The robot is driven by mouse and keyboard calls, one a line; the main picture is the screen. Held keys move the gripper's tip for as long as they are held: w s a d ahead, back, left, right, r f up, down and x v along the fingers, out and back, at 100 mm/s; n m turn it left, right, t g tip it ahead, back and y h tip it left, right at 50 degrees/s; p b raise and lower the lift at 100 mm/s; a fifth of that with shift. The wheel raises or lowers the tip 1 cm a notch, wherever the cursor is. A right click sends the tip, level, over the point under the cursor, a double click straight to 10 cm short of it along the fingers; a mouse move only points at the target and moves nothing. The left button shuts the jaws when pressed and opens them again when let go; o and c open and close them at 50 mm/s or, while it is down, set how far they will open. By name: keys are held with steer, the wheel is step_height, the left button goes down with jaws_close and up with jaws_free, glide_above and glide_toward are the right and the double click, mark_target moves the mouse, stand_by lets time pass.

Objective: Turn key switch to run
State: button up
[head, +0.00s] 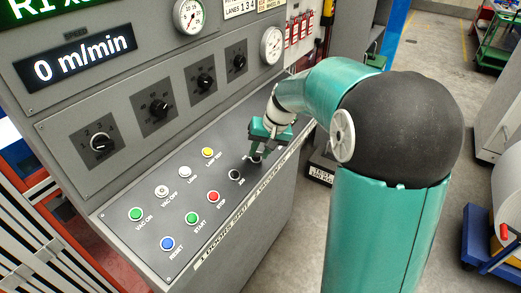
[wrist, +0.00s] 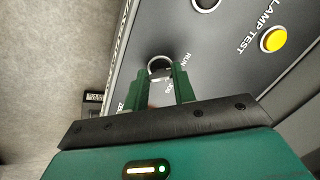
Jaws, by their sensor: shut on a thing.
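The key switch (wrist: 159,63) shows in the wrist view as a round, dark-centred collar with a light rim, with the word RUN printed beside it on the grey panel. My gripper (wrist: 160,76) has its two green fingers on either side of the switch, shut on its key. The fingers and the gripper body hide most of the key, so I cannot tell its angle. In the head view my gripper (head: 255,157) reaches down to the far right end of the sloping button panel and covers most of the switch.
A black button (head: 235,174) lies close to my gripper, with red (head: 213,196), green (head: 191,218) and blue (head: 167,243) buttons further left. A yellow lamp-test button (head: 208,152) sits behind. Rotary knobs (head: 205,81) line the upright panel. The display (head: 79,58) reads 0 m/min.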

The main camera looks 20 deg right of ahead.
steer(key=shift+n, duration=0.7)
steer(key=shift+d, duration=0.1)
steer(key=o, duration=1)
steer(key=v, duration=1.4)
steer(key=shift+a, duration=0.2)
